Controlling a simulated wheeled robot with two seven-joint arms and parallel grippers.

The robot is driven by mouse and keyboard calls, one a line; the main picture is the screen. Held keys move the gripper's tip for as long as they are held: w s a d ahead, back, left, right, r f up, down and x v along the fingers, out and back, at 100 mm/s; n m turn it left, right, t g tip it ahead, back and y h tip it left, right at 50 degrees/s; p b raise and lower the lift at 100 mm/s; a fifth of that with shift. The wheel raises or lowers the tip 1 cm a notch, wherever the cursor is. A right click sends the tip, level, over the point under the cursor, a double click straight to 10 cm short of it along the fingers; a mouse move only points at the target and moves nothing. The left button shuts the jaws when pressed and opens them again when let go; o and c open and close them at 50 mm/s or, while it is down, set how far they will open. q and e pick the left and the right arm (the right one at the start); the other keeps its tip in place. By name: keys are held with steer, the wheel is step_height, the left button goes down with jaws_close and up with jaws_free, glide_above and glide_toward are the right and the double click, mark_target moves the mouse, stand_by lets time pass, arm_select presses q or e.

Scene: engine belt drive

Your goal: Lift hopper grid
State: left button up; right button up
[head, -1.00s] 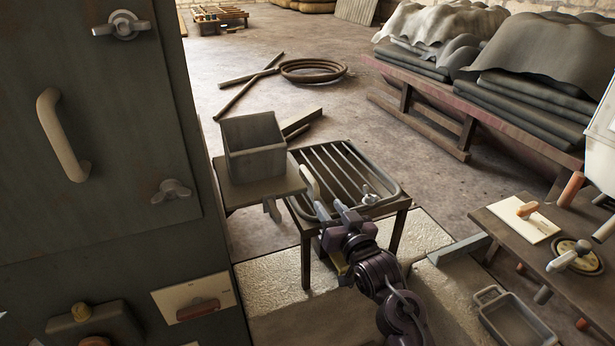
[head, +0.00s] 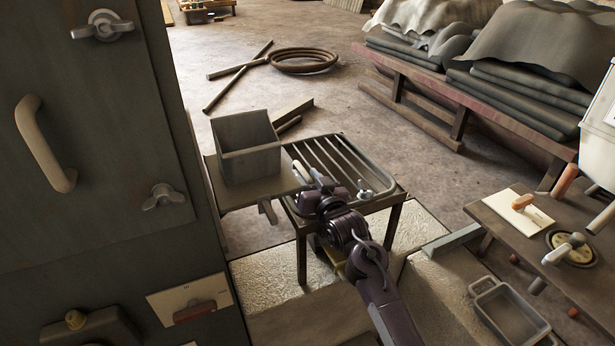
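The hopper grid (head: 342,160), a dark metal frame with several parallel bars, lies on a small table-like stand in the middle of the head view. A pale upright handle (head: 303,174) is at its left side and a wing nut (head: 364,189) at its right front. My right gripper (head: 320,180) reaches over the grid's near left part, with its fingertips close beside the pale handle. The fingers partly overlap the handle in the picture, so I cannot tell whether they touch or grip it. My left gripper is not in view.
An open grey box (head: 247,150) stands on a ledge left of the grid. A large dark cabinet (head: 100,230) fills the left side. A bench with tools (head: 490,215) and a shallow metal pan (head: 508,318) are at right. The floor behind is mostly open.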

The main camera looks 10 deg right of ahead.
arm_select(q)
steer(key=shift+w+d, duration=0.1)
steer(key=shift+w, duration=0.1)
arm_select(e)
jaws_close()
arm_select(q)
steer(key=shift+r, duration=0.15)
arm_select(e)
steer(key=shift+r, duration=0.15)
